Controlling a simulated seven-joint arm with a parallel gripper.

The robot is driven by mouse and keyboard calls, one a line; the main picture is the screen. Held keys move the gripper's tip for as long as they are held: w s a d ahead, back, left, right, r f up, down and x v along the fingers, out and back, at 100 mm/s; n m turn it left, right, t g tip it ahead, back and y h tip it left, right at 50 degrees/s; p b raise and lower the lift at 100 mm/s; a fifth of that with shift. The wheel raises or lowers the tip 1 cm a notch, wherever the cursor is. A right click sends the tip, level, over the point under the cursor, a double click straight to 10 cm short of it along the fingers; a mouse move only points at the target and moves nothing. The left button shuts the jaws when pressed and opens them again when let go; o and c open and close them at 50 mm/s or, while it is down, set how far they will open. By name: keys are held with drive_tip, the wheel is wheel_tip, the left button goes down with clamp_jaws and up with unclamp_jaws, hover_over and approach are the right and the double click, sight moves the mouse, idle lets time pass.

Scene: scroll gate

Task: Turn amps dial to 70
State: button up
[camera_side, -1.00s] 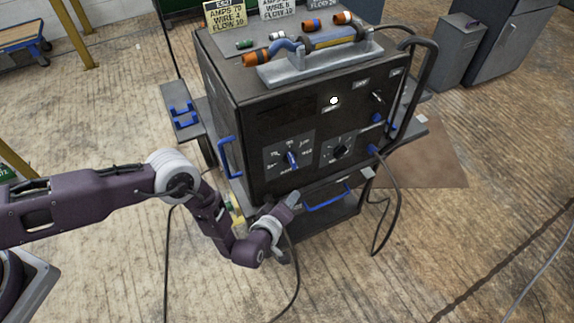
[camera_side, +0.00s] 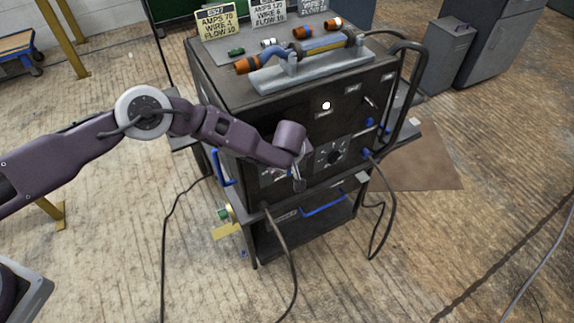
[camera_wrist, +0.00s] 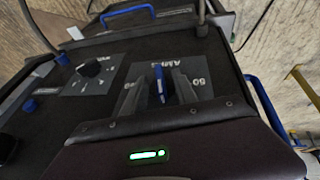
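The amps dial (camera_wrist: 160,84) is a blue pointer knob on a grey plate marked AMPS (camera_wrist: 178,61) on the black machine's front panel. In the wrist view a "50" shows right of it; other numbers are partly covered. My gripper (camera_wrist: 162,90) is in front of the dial, its two dark fingers apart with the blue knob showing between them. I cannot tell whether they touch it. In the side view my gripper (camera_side: 298,178) covers the dial and most of its plate. The sign (camera_side: 217,20) on top reads AMPS 70.
A second dial, black (camera_side: 334,154), sits right of the amps plate. Blue handles (camera_side: 326,205), a blue cable plug (camera_side: 367,154) and hanging cables are close by. A torch on a grey stand (camera_side: 312,68) and orange-and-black connectors lie on the machine's top.

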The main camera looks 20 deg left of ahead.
clamp_jaws()
drive_tip(key=shift+a, duration=0.1)
idle(0.3)
drive_tip(key=t+h, duration=0.1)
drive_tip(key=n+t+h, duration=0.1)
drive_tip(key=t+h, duration=0.2)
drive_tip(key=t, duration=0.1)
drive_tip(key=shift+s+a+f+n, duration=0.3)
drive_tip(key=shift+a+f, duration=0.05)
drive_tip(key=shift+f, duration=0.05)
drive_tip(key=shift+t+h, duration=0.3)
idle(0.3)
unclamp_jaws()
